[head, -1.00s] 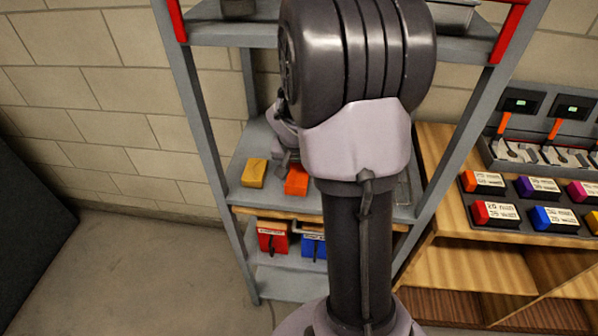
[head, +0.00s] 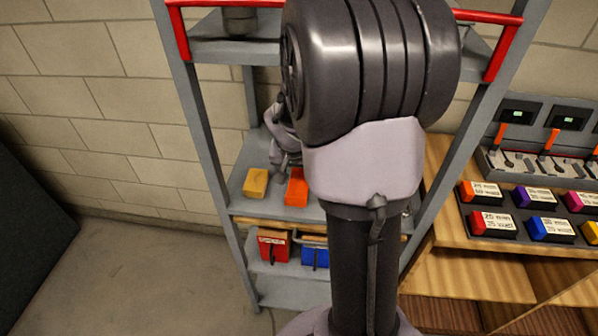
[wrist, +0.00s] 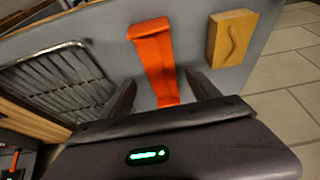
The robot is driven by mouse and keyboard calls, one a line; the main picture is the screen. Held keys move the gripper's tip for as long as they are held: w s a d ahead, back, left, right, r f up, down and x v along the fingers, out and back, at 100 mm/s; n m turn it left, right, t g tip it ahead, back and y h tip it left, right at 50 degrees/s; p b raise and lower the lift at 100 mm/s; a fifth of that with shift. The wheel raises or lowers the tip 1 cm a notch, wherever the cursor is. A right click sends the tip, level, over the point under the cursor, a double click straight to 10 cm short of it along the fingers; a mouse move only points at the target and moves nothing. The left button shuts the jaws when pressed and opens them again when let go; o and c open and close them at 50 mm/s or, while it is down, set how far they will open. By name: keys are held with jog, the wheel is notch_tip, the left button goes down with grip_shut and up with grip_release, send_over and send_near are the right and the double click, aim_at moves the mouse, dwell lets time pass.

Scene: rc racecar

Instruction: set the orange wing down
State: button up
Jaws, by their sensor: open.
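The orange wing (head: 296,187) lies on the grey middle shelf (head: 237,205), just right of a yellow block. In the wrist view the orange wing (wrist: 155,60) lies flat on the grey surface, its near end between my two fingers. My gripper (wrist: 163,95) is open, with one finger on each side of the wing and a visible gap to each. In the head view my gripper (head: 284,160) is small and partly hidden by my own arm, just behind the wing.
The yellow block (head: 255,183) sits left of the wing; it also shows in the wrist view (wrist: 231,38). A wire rack (wrist: 62,85) lies on the other side. Red (head: 272,243) and blue (head: 314,252) boxes stand on the shelf below. A wooden bench (head: 470,270) with coloured packs is at right.

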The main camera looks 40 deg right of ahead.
jog(key=v, duration=0.3)
jog(key=shift+a+r+p, duration=0.2)
jog(key=shift+r+p, duration=0.1)
jog(key=shift+p, duration=0.05)
jog(key=s+a+r+n+t+y, duration=0.1)
jog(key=s+a+r, duration=0.3)
jog(key=a, duration=0.5)
jog(key=s+a+r+n+t+y, duration=0.1)
jog(key=s+a+r, duration=0.3)
jog(key=a, duration=0.5)
jog(key=s+a+r+n+y, duration=0.3)
jog(key=s+a+r, duration=0.1)
jog(key=s+a, duration=0.3)
jog(key=a, duration=0.2)
jog(key=shift+s+a+r+t, duration=0.2)
jog(key=shift+a+r+t, duration=0.05)
jog(key=shift+r+t, duration=0.15)
